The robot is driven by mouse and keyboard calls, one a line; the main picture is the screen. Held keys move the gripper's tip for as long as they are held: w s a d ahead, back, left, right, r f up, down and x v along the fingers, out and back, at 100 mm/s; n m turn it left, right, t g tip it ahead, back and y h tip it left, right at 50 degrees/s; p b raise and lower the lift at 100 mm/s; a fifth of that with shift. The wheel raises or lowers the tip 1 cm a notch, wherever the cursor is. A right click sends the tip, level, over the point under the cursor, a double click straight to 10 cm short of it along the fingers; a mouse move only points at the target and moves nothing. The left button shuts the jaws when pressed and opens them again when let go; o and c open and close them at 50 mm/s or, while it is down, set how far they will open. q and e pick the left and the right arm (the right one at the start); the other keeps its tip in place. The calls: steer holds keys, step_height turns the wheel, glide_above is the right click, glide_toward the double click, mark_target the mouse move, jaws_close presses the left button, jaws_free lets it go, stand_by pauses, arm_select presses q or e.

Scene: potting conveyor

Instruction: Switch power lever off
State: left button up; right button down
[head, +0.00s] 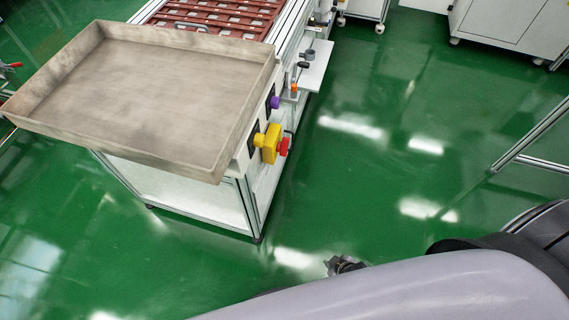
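A control panel is on the right end face of the conveyor (150,185). It carries a yellow box (270,143) with a red knob (284,146) on its outer side. A small yellow knob (259,140) sits to its left and a purple knob (275,102) above. I cannot tell for sure which of these is the power lever or how it is set. My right arm crosses the bottom of the view. A small dark part, seemingly of my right gripper (345,265), shows above the arm, well apart from the panel; its fingers are mostly hidden. My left gripper is out of view.
A large beige tray (225,150) stands on the conveyor's near end and overhangs it. Red slotted trays (215,18) lie behind it. A white side shelf (316,68) juts out right. White cabinets (508,25) stand at the back right. The green floor (390,150) between is clear.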

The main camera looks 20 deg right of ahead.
mark_target(277, 152)
steer(key=w+r+n+t+b, duration=0.3)
steer(key=w+r+b, duration=0.15)
steer(key=w, duration=0.75)
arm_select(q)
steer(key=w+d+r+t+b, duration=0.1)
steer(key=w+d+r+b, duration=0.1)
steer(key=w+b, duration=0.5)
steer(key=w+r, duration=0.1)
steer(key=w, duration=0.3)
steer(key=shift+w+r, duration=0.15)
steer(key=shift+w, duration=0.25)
arm_select(e)
steer(key=w+a+r+n+t+y, duration=0.1)
steer(key=w+r+n, duration=0.1)
steer(key=r, duration=0.5)
steer(key=w+a+r+n+t+y, duration=0.1)
steer(key=w+a+r+n+t, duration=0.1)
steer(key=w+r, duration=0.3)
steer(key=w+a+r+n+t+y, duration=0.1)
steer(key=w+a+r+n+t, duration=0.1)
steer(key=r, duration=0.7)
steer(key=shift+w+n, duration=0.7)
steer(key=shift+a+f, duration=0.1)
